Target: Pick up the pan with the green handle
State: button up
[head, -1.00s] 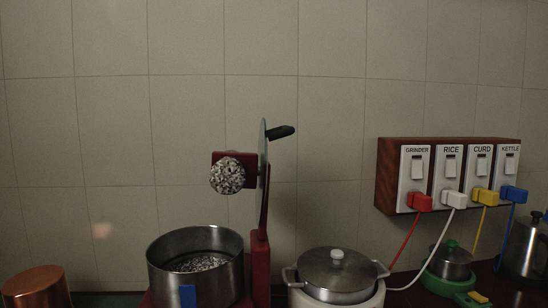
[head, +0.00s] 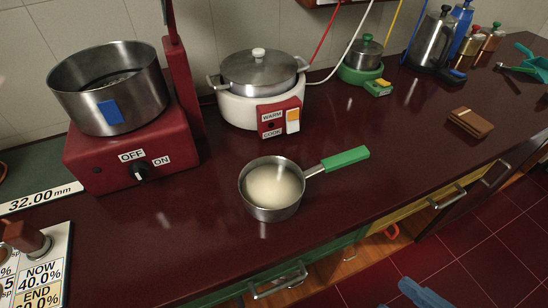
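The pan with the green handle (head: 345,159) is a small steel saucepan (head: 270,210).
A red grinder base (head: 135,165) with a steel drum (head: 110,90) stands left. Behind the pan is a white rice cooker (head: 238,110). A small pot (head: 366,55), a kettle (head: 434,40) and a brown block (head: 470,122) stand right. Counter around the pan is clear.

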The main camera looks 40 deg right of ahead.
aim_at(272, 188)
jog(key=z, duration=1.65)
jog(key=k+j+z, duration=0.15)
jog(key=k, duration=0.25)
jog(key=k+j+z, duration=0.2)
jog(key=k, duration=0.2)
jog(key=k+j+z, duration=0.15)
jog(key=k, duration=0.25)
jog(key=i+j, duration=0.25)
jog(key=j, duration=0.1)
